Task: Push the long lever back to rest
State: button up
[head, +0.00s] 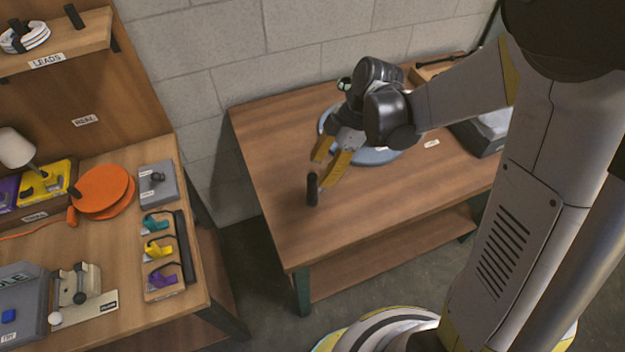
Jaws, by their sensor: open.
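A black upright grip (312,189), which looks like the end of the long lever, stands over the right-hand table. A short piece of thin grey rod shows beside it; the rest of the lever is hidden behind my gripper. My gripper (322,171) has yellow fingers spread apart, with nothing seen between them. It is just above and right of the grip; I cannot tell whether they touch. A round blue-grey base (375,156) lies behind my gripper, largely covered by it. Whether the lever joins this base is hidden.
The right-hand table (285,230) is bare at its front and left. A grey box (484,132) and a wooden tray (437,69) stand farther right. The left bench holds an orange disc (103,187), coloured clips (158,249) and a grey switch box (157,182). A floor gap separates the tables.

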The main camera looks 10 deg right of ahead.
aim_at(312, 183)
jog(key=b+x, duration=0.1)
jog(key=x, duration=0.5)
jog(key=shift+f, duration=0.1)
grip_shut()
